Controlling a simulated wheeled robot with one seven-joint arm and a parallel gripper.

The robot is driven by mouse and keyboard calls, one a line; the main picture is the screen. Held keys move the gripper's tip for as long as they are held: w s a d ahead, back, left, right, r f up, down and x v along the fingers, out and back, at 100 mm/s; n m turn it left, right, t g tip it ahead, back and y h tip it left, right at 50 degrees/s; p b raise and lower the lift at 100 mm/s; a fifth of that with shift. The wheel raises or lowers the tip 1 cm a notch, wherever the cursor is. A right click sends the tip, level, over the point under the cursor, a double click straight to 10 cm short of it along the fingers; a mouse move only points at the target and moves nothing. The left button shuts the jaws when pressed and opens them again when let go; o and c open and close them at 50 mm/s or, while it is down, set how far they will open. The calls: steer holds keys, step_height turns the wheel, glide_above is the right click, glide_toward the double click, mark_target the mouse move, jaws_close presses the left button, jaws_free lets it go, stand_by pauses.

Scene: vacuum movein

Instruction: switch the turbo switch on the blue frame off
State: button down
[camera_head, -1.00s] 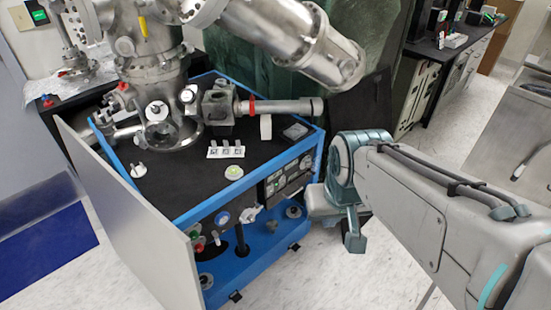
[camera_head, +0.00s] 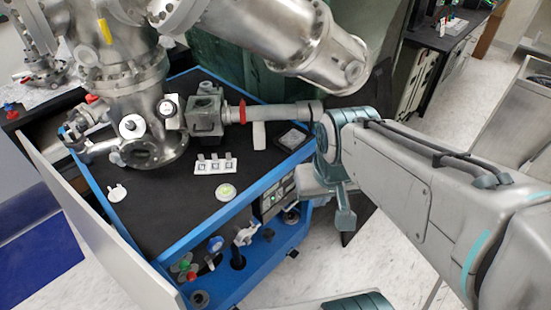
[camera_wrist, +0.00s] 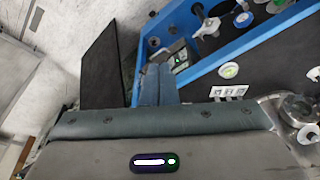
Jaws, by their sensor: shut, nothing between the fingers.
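The blue frame (camera_head: 220,215) stands left of my arm in the head view, with a dark top. A control panel with small green-lit displays (camera_head: 277,196) sits on its front side, near the right corner. It also shows in the wrist view (camera_wrist: 179,60), just beyond my gripper. The turbo switch is too small to tell apart there. My gripper (camera_wrist: 156,82) is shut and empty, its fingers side by side close to the panel; contact cannot be told. In the head view my arm's end is beside the frame's right corner and partly hides that area.
Steel vacuum chambers (camera_head: 135,95) and a horizontal pipe (camera_head: 275,113) stand on the frame's top. Knobs and valves (camera_head: 215,244) line the lower front. A light side panel (camera_head: 85,215) stands open at left.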

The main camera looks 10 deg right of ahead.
steer(key=w+d+f+n+t+h+b, duration=0.1)
steer(key=w+d+f+n+t+b, duration=0.15)
steer(key=w+d+f+b, duration=0.35)
steer(key=w+d+f+n+t+h+b, duration=0.1)
steer(key=w+d+f+n+t+b, duration=0.15)
steer(key=w+f, duration=0.6)
steer(key=w+a+f+n+y+b, duration=0.3)
steer(key=f, duration=0.3)
steer(key=w+a+f+n+y+b, duration=0.2)
steer(key=a+f+n+y+b, duration=0.1)
steer(key=f, duration=0.4)
steer(key=shift+w+a+f+n+b, duration=0.25)
steer(key=shift+w+n+b, duration=0.15)
steer(key=shift+n+b, duration=0.15)
